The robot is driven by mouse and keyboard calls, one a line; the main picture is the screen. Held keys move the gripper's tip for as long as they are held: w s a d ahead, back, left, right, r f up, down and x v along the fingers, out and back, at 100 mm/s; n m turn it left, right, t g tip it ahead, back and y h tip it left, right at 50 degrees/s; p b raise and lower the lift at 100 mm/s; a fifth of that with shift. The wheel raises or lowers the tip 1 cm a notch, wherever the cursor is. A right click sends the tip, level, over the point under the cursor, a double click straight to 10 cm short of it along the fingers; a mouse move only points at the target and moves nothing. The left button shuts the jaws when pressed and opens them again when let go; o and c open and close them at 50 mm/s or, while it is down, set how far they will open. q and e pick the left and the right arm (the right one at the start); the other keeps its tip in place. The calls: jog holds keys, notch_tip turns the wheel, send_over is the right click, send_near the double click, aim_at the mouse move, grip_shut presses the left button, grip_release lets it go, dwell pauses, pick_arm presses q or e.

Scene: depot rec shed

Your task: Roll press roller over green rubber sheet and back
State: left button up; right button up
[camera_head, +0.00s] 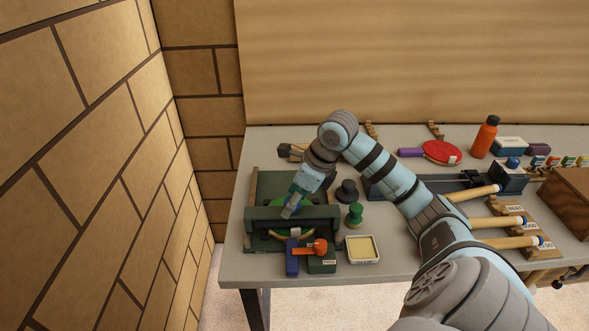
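A dark green press board (262,186) with raised wooden side strips lies on the left of the table. A bright green patch, apparently the rubber sheet (309,206), shows on it, mostly hidden by my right gripper. A dark green bar (265,212), which looks like the press roller, crosses the board in front of the patch. My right gripper (292,206) points down over the patch, close behind or at the bar. Its fingers are small and partly hidden, so I cannot tell whether they grip anything. My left gripper is not in view.
In front stand a blue block (292,262), an orange-handled tool (312,249) and a yellow pad tray (363,250). A green knob (355,213) and a dark knob (346,191) stand right. A red paddle (442,151) and orange bottle (485,137) are farther back.

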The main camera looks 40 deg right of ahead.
jog(key=shift+s+d+r, duration=0.1)
jog(key=shift+d+r, duration=0.1)
jog(key=shift+r, duration=0.2)
jog(key=v, duration=1.1)
jog(key=shift+a+r, duration=0.1)
jog(key=shift+a, duration=0.05)
